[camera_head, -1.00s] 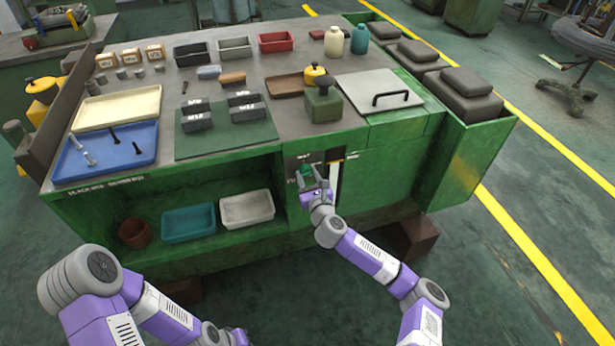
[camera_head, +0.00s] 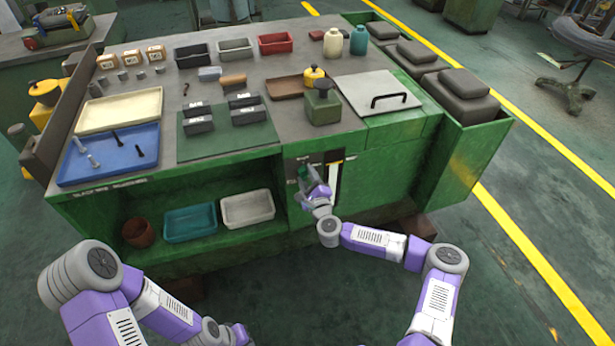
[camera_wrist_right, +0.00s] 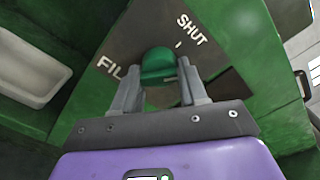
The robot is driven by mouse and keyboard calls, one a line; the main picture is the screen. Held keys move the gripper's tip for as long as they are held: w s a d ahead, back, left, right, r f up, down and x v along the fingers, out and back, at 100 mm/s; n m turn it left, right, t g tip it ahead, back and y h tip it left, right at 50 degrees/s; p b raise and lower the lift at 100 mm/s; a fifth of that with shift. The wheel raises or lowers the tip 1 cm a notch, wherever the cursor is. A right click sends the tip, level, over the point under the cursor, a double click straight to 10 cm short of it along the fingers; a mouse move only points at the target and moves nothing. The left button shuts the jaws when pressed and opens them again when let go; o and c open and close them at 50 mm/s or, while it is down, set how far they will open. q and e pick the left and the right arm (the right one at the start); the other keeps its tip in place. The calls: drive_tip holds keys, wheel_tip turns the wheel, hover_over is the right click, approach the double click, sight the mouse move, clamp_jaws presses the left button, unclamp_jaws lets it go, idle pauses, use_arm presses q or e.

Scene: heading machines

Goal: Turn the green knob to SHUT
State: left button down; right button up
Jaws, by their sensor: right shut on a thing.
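The green knob (camera_wrist_right: 158,64) sits on a dark plate lettered SHUT (camera_wrist_right: 192,28) and FILL, the last letters of which are partly covered. My right gripper (camera_wrist_right: 160,88) is shut on the knob, one finger at each side. A short white mark on the plate lies between the knob and the word SHUT. I cannot tell which word the knob points to. In the head view the knob (camera_head: 303,172) is partly hidden by my tilted right gripper (camera_head: 308,184) at the bench front. My left arm is at the lower left; its fingers do not show.
The green bench (camera_head: 380,170) has an open shelf with a teal bin (camera_head: 190,222), a white bin (camera_head: 248,209) and a brown pot (camera_head: 138,232). A pale vertical strip (camera_head: 333,185) is right of the knob. The floor in front is clear.

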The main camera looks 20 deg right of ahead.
drive_tip(key=n, duration=0.3)
drive_tip(key=shift+r+n+p, duration=0.1)
drive_tip(key=shift+n+p, duration=0.2)
drive_tip(key=shift+n, duration=0.1)
drive_tip(key=shift+d+n, duration=0.1)
drive_tip(key=shift+n, duration=1.3)
drive_tip(key=o, duration=1.1)
drive_tip(key=shift+c, duration=0.2)
drive_tip(key=s+p, duration=0.2)
drive_tip(key=s, duration=0.5)
drive_tip(key=shift+s, duration=0.3)
